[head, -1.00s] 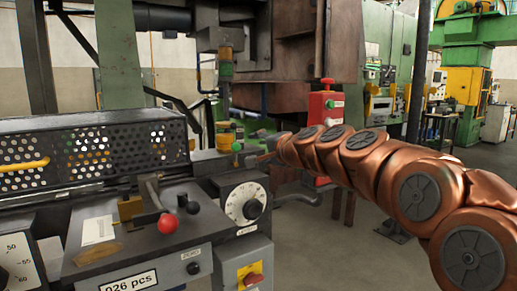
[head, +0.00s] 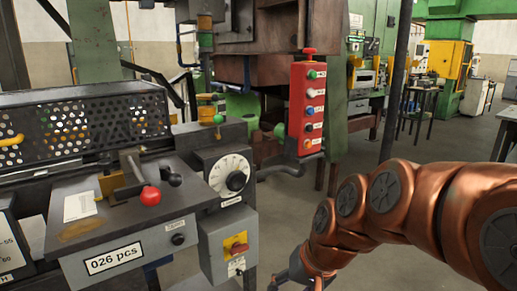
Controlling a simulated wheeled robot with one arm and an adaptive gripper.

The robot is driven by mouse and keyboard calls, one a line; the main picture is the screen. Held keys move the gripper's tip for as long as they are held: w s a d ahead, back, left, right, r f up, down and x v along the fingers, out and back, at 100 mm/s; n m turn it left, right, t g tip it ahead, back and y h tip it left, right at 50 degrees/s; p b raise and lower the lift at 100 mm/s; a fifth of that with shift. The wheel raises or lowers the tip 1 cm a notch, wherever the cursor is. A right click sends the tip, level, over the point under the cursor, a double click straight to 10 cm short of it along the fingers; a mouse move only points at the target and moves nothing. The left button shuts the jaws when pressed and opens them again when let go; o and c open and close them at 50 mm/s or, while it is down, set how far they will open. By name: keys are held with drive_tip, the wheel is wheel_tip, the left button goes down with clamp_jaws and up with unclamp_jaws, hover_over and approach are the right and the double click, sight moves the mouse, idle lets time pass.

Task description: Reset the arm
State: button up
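My copper-coloured arm comes in from the right edge and bends down toward the bottom middle of the head view. My gripper (head: 290,279) is at its end, low and cut by the bottom edge of the picture. It is dark and only partly visible, so its opening does not show. It is to the right of the grey box with the red and yellow switch (head: 236,245), apart from it as far as I can see.
A machine panel with a red-knobbed lever (head: 150,196), a dial (head: 231,175) and a "026 pcs" label (head: 114,259) stands left. A red button box (head: 306,108) hangs in the middle. A table (head: 421,104) stands back right. Open floor (head: 290,215) lies between.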

drive_tip(key=s+d+f+n+g+h, duration=0.1)
drive_tip(key=s+d+f+g+h, duration=0.2)
drive_tip(key=s+d, duration=0.5)
drive_tip(key=s+d+f+g+h, duration=0.15)
drive_tip(key=s+d+f, duration=0.25)
drive_tip(key=s, duration=0.9)
wheel_tip(320, 180, up, 21)
drive_tip(key=p, duration=2)
drive_tip(key=shift+w, duration=0.2)
drive_tip(key=shift+f+y, duration=0.1)
drive_tip(key=shift+y, duration=0.15)
